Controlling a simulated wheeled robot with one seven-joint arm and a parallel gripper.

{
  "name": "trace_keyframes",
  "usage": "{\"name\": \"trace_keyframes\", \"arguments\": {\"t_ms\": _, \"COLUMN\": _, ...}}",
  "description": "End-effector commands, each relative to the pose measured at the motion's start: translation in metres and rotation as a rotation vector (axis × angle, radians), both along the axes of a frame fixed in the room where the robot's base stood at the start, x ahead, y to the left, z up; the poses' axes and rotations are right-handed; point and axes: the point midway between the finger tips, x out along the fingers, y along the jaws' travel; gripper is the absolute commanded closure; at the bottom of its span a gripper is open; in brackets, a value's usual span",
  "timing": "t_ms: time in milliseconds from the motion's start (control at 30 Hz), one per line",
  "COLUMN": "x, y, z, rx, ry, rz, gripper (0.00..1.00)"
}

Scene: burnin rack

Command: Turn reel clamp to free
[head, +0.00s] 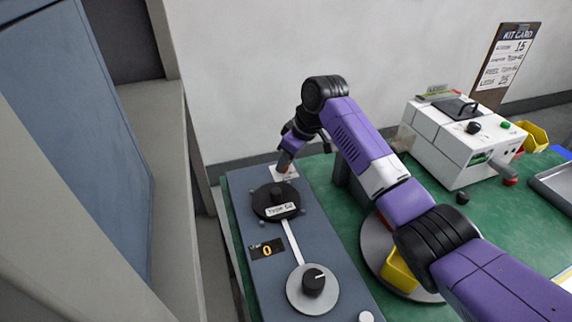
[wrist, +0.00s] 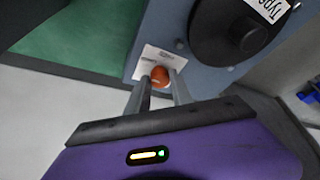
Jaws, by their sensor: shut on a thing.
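The reel clamp knob, a small orange-red knob (wrist: 160,76), sits over a white label plate (wrist: 149,56) at the far end of the grey panel. My gripper (wrist: 160,90) is shut on this knob, with one finger on each side of it. In the head view my gripper (head: 284,166) reaches down to the label, and the fingers hide most of the knob. The label's writing is too small to read. A black reel (head: 275,198) with a "Type" tag sits just in front of the knob.
A grey panel (head: 329,258) carries a display reading 0 (head: 267,250) and a dial (head: 313,285). A white box with knobs (head: 445,142), a yellow bin (head: 398,272) and a kit card (head: 507,57) stand to the right. A wall is close behind.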

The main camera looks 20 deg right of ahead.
Motion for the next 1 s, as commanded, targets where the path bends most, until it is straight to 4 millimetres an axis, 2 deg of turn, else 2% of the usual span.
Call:
{"name": "trace_keyframes", "arguments": {"t_ms": 33, "x": -0.0017, "y": 0.0024, "z": 0.0049, "rx": 0.002, "ry": 0.004, "rz": -0.029, "gripper": 1.00}}
{"name": "trace_keyframes", "arguments": {"t_ms": 233, "x": -0.0026, "y": 0.0044, "z": 0.0059, "rx": 0.002, "ry": 0.005, "rz": -0.205, "gripper": 1.00}}
{"name": "trace_keyframes", "arguments": {"t_ms": 1000, "x": -0.0018, "y": 0.0095, "z": 0.0006, "rx": 0.000, "ry": 0.002, "rz": -0.937, "gripper": 1.00}}
